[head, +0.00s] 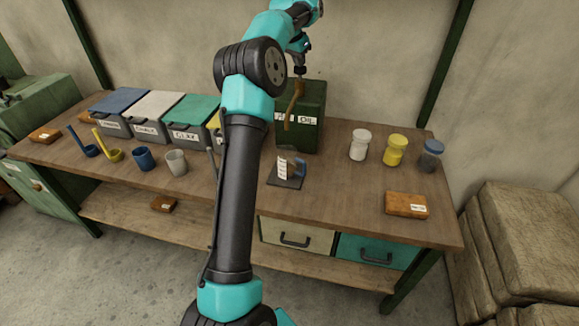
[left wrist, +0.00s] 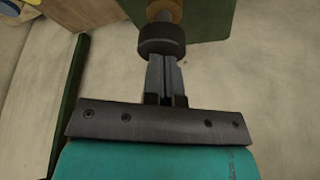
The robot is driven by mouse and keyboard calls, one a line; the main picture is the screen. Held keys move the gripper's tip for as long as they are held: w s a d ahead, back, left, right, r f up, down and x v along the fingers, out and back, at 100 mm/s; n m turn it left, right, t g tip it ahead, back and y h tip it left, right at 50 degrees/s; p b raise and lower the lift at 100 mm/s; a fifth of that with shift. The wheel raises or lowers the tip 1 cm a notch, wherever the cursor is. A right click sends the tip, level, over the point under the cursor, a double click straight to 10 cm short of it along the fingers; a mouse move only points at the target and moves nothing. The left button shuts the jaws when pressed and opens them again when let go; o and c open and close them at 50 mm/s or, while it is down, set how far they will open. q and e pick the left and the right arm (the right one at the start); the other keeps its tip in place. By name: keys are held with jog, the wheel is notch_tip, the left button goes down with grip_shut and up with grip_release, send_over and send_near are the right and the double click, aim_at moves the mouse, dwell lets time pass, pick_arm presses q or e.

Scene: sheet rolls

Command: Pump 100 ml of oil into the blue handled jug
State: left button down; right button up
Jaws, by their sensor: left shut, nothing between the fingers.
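The green oil tank (head: 312,137), labelled OIL, stands at the back of the bench. A black pump knob (head: 300,70) sits above it, with a brass-coloured spout (head: 294,105) hanging down the front. My left gripper (head: 300,62) is shut and empty, pointing down right above the knob. In the left wrist view its fingertips (left wrist: 164,60) meet the knob (left wrist: 161,40); I cannot tell whether they touch.
Lidded bins (head: 190,112) for chalk and clay, scoops (head: 110,152) and cups (head: 143,158) stand to the left. White (head: 360,145), yellow (head: 395,150) and grey (head: 431,155) jars stand right of the tank. An orange-brown block (head: 406,205) lies at the right front.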

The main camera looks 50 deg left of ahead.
pick_arm(q)
jog(key=shift+r, duration=1.9)
jog(key=shift+f, duration=0.2)
